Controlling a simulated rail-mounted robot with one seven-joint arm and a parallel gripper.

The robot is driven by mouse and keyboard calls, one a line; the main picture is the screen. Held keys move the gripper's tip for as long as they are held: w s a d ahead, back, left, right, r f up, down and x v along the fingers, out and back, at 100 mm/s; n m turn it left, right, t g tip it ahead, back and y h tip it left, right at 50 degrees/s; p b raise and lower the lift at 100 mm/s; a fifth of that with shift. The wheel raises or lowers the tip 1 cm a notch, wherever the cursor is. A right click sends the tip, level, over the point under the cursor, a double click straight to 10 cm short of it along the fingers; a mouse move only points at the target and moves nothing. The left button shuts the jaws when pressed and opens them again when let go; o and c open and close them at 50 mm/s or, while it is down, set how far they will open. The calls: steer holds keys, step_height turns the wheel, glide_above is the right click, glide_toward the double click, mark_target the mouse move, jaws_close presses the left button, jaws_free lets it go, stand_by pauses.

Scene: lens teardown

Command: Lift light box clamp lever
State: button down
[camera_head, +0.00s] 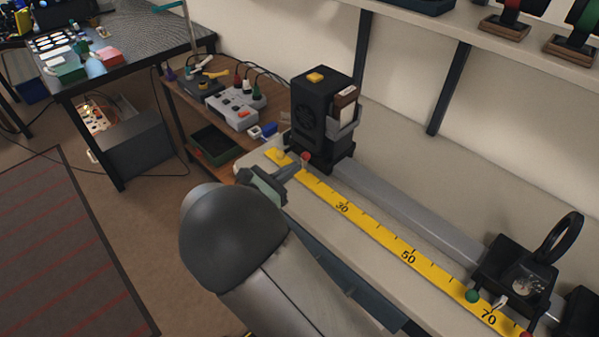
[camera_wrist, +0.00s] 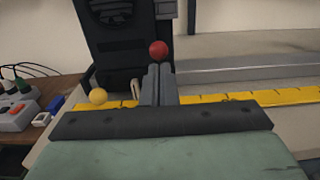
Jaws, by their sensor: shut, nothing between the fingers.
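The light box (camera_head: 322,105) is a black vented box with a yellow piece on top, standing on the rail at the bench's far left end. Its dark lower front also shows in the wrist view (camera_wrist: 115,45). A red ball knob (camera_head: 306,156), apparently the end of the clamp lever, is at the foot of the box. In the wrist view the red knob (camera_wrist: 158,50) appears right at the tips of my fingers; I cannot tell whether they touch it. The rest of the lever is hidden. My gripper (camera_head: 296,163) is shut and empty, and its fingers (camera_wrist: 159,70) point towards the box.
A grey rail (camera_head: 400,205) and a yellow scale (camera_head: 375,230) run along the bench. A yellow ball (camera_wrist: 98,96) is left of my fingers. A black lens mount (camera_head: 515,270) with a green knob stands farther right. A wooden shelf with a power strip (camera_head: 238,103) is at left.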

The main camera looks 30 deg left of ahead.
steer(key=shift+f+v, duration=0.1)
steer(key=shift+v, duration=1.15)
steer(key=shift+f+v, duration=0.15)
steer(key=shift+v, duration=1.1)
steer(key=shift+a, duration=0.15)
steer(key=shift+w, duration=0.1)
steer(key=w+d+r+m+g+h+p, duration=0.1)
steer(key=w+d+r+m+g+h, duration=0.15)
steer(key=d, duration=0.45)
steer(key=w+d+r+m+g+h, duration=0.1)
steer(key=w+d+m+g+h, duration=0.2)
steer(key=d, duration=0.4)
steer(key=s+d+r+m+g+y+p, duration=0.1)
steer(key=d+m+g, duration=0.35)
steer(key=d, duration=0.55)
steer(key=s+d+r+m+g+y, duration=0.1)
steer(key=s+d+m+g, duration=0.1)
steer(key=d+m+g, duration=0.5)
steer(key=s+d+r+m+y+p, duration=0.1)
steer(key=s+d+r+m+y, duration=0.2)
steer(key=s+d+m+y, duration=0.6)
steer(key=s+d+m, duration=0.4)
steer(key=s+m, duration=0.1)
steer(key=m, duration=0.1)
steer(key=shift+d, duration=0.15)
